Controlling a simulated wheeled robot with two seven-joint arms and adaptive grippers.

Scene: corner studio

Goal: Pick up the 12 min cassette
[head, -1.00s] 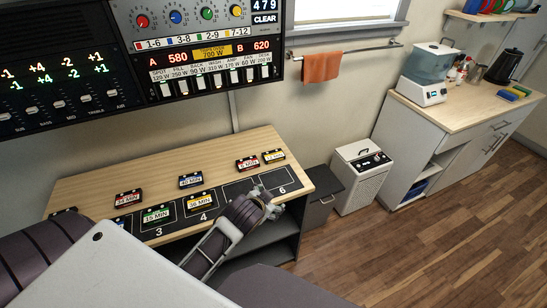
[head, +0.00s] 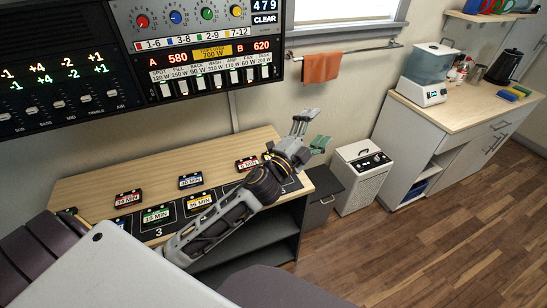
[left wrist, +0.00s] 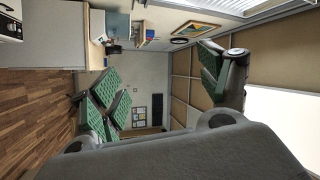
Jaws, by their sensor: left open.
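A cassette with a yellow label (head: 266,156) lies at the back right of the wooden desk (head: 100,181), mostly hidden behind my left wrist. Its text is not readable now; it may be the 12 min one. My left gripper (head: 310,134) is open and empty, raised above the desk's right end, its green-padded fingers pointing up and right, past the cassette. In the left wrist view the open fingers (left wrist: 160,85) frame the room, with no cassette between them. My right gripper is not in view.
A red-labelled cassette (head: 246,163) lies left of the yellow one. Blue (head: 191,181), 24 min red (head: 128,199), 15 min green (head: 156,214) and 36 min yellow (head: 200,202) cassettes lie further left. The control panel (head: 200,50) overhangs the desk's back.

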